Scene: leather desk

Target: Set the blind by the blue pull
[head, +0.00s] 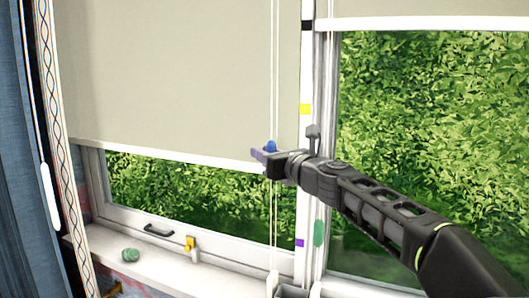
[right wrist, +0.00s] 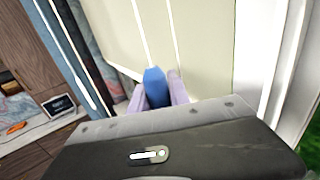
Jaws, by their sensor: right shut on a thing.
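The blue pull (head: 270,146) hangs on a thin cord in front of the left blind (head: 180,80), and only its top shows in the head view. My right gripper (head: 262,155) is shut on it, a little above the level of the blind's bottom bar (head: 170,155). The right wrist view shows the blue pull (right wrist: 154,85) between the two pale purple fingers (right wrist: 157,92). The left blind is lowered most of the way, with a strip of window showing below it. My left gripper is not in view.
A green pull (head: 319,232) hangs to the right. The window post carries black, yellow (head: 305,109) and purple (head: 299,243) marks. The right blind (head: 420,8) is raised high. A green ball-like thing (head: 131,255) lies on the sill near a yellow-handled latch (head: 190,243). A blue curtain (head: 22,180) hangs at the left.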

